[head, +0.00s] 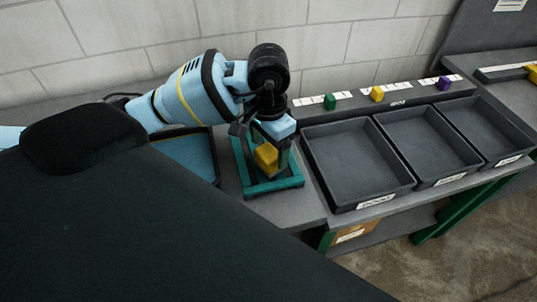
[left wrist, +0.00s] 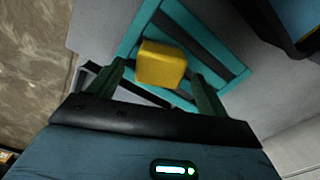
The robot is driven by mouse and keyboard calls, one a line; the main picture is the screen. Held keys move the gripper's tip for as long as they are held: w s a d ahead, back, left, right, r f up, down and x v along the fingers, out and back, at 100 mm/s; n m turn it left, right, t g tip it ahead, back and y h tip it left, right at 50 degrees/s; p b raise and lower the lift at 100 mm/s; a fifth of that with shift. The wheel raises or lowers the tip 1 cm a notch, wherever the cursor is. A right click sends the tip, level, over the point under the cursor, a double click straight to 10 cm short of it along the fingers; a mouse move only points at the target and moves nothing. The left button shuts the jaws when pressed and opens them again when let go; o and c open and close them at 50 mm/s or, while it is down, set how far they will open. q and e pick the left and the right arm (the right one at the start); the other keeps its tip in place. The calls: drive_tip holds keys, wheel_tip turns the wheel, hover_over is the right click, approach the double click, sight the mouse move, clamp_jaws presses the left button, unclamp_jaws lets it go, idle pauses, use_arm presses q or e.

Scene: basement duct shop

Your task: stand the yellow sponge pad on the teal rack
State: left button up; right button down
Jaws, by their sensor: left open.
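The yellow sponge pad (head: 265,157) is a small block at the teal rack (head: 274,188). In the left wrist view the sponge pad (left wrist: 161,64) appears over the dark slots and teal bars of the rack (left wrist: 138,32). My left gripper (head: 270,160) points down over the rack. In the left wrist view its open fingers (left wrist: 160,82) lie either side of the sponge pad, with a gap visible on each side. The pad's underside and its exact contact with the bars are hidden. My right gripper is not in view.
Several dark grey bins, including the nearest (head: 357,165), stand right of the rack. Behind them a ledge carries a green block (head: 330,102), a yellow block (head: 377,94) and a purple block (head: 445,84). A blue-lined tray (head: 190,154) lies left of the rack.

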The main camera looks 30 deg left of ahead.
sight(269, 153)
use_arm(q)
wheel_tip(269, 153, up, 8)
drive_tip(key=shift+d+f, duration=0.1)
idle(0.5)
